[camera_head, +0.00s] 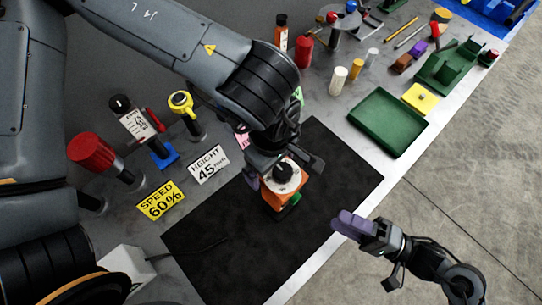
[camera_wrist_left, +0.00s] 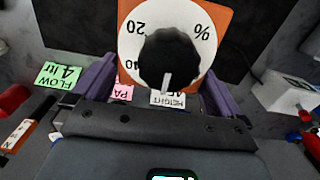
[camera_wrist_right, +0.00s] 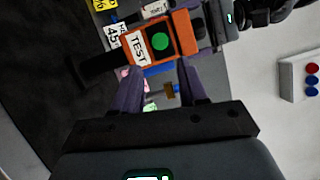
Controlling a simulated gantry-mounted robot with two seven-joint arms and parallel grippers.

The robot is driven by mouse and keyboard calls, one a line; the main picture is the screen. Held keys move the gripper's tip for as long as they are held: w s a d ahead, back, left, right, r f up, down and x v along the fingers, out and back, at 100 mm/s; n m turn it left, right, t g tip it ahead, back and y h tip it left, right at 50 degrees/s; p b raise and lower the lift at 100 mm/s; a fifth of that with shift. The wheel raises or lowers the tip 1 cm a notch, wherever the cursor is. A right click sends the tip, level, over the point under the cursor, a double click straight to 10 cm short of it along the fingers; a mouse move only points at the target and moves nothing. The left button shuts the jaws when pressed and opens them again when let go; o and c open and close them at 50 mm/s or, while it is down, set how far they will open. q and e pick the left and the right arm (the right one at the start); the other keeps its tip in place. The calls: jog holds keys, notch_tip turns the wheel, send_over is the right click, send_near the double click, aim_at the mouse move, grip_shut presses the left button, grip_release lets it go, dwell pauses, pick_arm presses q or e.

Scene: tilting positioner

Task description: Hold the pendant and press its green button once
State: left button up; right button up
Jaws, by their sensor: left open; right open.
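The pendant (camera_head: 288,193) is an orange box with a white dial plate and black knob, over the black mat. The left wrist view shows its dial face (camera_wrist_left: 205,22). The right wrist view shows its side (camera_wrist_right: 183,28) with a TEST label and the round green button (camera_wrist_right: 160,41). My left gripper (camera_head: 280,168) is open at the pendant, its fingers near the dial end; I cannot tell whether they touch it. My right gripper (camera_head: 343,222) is open and empty, apart from the pendant, at the mat's right edge. Its fingers (camera_wrist_right: 161,72) point towards the button side.
The black mat (camera_head: 215,245) covers the table middle. A yellow SPEED card (camera_head: 161,200) and white HEIGHT card (camera_head: 208,164) stand left of it, with a red-capped post (camera_head: 92,151) behind. A green tray (camera_head: 388,122) and several small items lie at the upper right.

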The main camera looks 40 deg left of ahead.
pick_arm(q)
jog(key=shift+f, duration=0.1)
jog(key=shift+c, duration=0.2)
jog(key=c, duration=1.2)
pick_arm(e)
grip_shut()
dwell(0.8)
